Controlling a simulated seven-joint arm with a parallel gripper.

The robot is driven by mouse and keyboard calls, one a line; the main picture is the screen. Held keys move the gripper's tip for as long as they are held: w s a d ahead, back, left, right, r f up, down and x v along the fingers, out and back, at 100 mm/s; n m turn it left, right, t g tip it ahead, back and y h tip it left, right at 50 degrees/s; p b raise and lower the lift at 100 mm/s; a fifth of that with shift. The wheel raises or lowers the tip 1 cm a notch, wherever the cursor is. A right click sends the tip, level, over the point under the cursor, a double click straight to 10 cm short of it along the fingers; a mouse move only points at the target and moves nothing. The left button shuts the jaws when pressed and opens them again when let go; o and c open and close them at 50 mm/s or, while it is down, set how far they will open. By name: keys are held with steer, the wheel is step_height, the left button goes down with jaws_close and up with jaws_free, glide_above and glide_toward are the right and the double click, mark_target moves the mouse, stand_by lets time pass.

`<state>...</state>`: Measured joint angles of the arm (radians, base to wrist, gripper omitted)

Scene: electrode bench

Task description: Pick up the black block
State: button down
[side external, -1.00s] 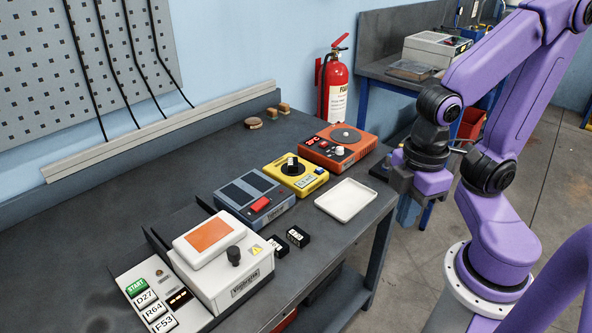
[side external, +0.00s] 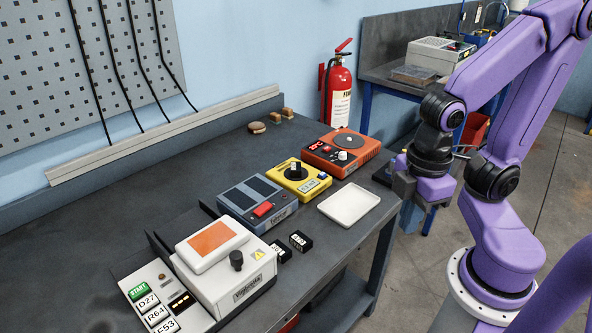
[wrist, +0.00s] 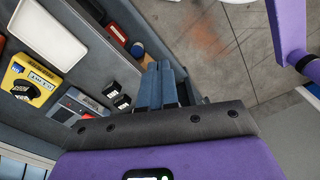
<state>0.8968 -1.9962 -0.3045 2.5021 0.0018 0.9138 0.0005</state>
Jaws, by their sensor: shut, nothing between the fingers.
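Two small black blocks with white labels lie close together on the bench. One black block (side external: 301,240) is to the right of the other black block (side external: 281,251), beside the white device. Both also show in the wrist view, as an upper block (wrist: 112,89) and a lower block (wrist: 122,101). My gripper (side external: 411,217) hangs at the bench's right edge, apart from the blocks and beyond the white tray (side external: 336,218). In the wrist view my gripper's fingers (wrist: 165,70) are together and empty, to the right of the blocks.
A white device (side external: 233,290) with an orange screen stands left of the blocks. A blue-grey device (side external: 280,216), a yellow device (side external: 298,184) and an orange device (side external: 325,155) stand in a row behind. Bare bench lies in front of the blocks.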

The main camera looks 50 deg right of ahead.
stand_by(0.4)
steer(key=c, duration=0.7)
jaws_free()
steer(key=n+t+h, duration=0.9)
steer(key=n+h, duration=0.1)
steer(key=n, duration=0.4)
glide_toward(296, 168)
steer(key=x, duration=0.4)
steer(key=shift+s+d+r, duration=0.1)
steer(key=shift+d+r, duration=0.25)
steer(key=shift+a+f+x, duration=0.1)
steer(key=shift+x, duration=0.8)
steer(key=shift+a+f+x, duration=0.1)
steer(key=shift+x, duration=0.8)
steer(key=shift+a+f+x, duration=0.1)
steer(key=shift+f+x, duration=0.05)
steer(key=shift+x, duration=0.75)
